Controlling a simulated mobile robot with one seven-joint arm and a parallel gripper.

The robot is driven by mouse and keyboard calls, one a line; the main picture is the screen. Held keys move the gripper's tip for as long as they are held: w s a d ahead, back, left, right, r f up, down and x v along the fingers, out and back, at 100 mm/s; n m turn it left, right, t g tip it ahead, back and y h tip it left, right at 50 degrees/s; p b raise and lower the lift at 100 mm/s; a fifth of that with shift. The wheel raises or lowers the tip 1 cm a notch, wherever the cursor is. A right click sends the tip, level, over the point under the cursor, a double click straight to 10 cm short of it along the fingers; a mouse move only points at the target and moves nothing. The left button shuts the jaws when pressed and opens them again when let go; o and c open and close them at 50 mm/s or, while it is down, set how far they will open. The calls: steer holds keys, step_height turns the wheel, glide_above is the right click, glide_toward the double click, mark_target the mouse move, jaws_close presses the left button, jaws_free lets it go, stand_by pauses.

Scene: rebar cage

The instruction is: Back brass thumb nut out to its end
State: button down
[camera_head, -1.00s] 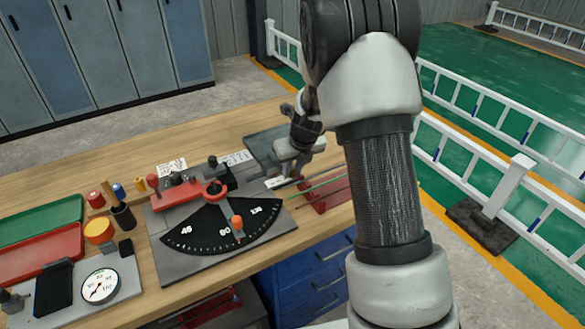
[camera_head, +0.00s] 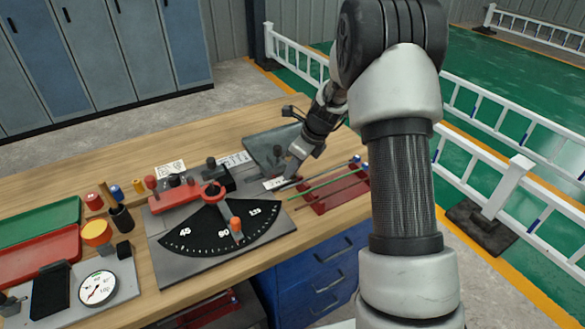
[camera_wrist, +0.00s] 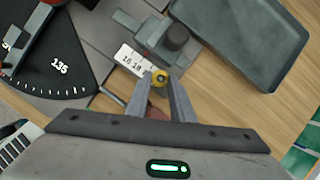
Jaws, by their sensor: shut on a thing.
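A white number label (camera_wrist: 131,61) lies just left of the nut, beside a block with a dark round knob (camera_wrist: 176,37). In the head view my gripper (camera_head: 283,179) reaches down at the right end of the bending fixture. The nut is too small or hidden to make out there.
The black angle scale (camera_head: 222,227) lies left of my gripper. A grey tray (camera_head: 270,146) is behind it. A red rack with rods (camera_head: 330,187) is close on the right. A dial gauge (camera_head: 98,289) and red tray (camera_head: 40,255) stand far left.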

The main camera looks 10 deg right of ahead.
steer(key=shift+w+d+n+g+y+p, duration=0.15)
steer(key=shift+n+g+p, duration=0.25)
steer(key=shift+n, duration=0.65)
steer(key=shift+n+g+y+p, duration=0.15)
steer(key=shift+n+g+p, duration=0.2)
steer(key=shift+n, duration=0.7)
steer(key=c, duration=1.5)
jaws_free()
steer(key=shift+c, duration=0.2)
steer(key=p+v, duration=0.1)
steer(key=v, duration=1.6)
steer(key=shift+d+r, duration=0.15)
steer(key=shift+d, duration=0.05)
